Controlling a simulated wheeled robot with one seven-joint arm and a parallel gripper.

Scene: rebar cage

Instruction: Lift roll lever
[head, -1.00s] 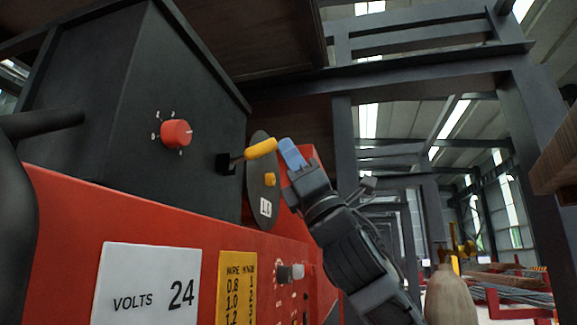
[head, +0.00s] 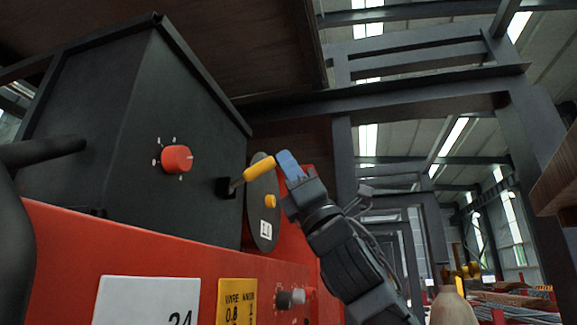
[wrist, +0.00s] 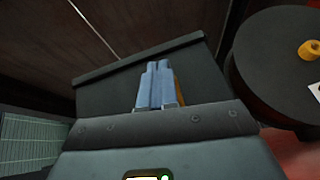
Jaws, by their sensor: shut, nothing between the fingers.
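The roll lever (head: 259,167) has a yellow grip on a dark stem. It sticks out from a black bracket on the dark machine box and tilts upward to the right in the head view. My gripper (head: 287,160) has blue fingers, which are shut with nothing between them. They are right beside the outer end of the yellow grip; I cannot tell whether they touch it. In the wrist view the shut fingers (wrist: 155,84) point at the dark box, and a strip of the yellow lever (wrist: 180,88) shows behind their right side, mostly hidden.
A black wire spool (head: 263,205) with a yellow hub sits just below and right of the lever. A red knob (head: 177,159) is on the box front. The red machine body (head: 150,250) lies below. A steel frame (head: 345,190) stands behind my arm.

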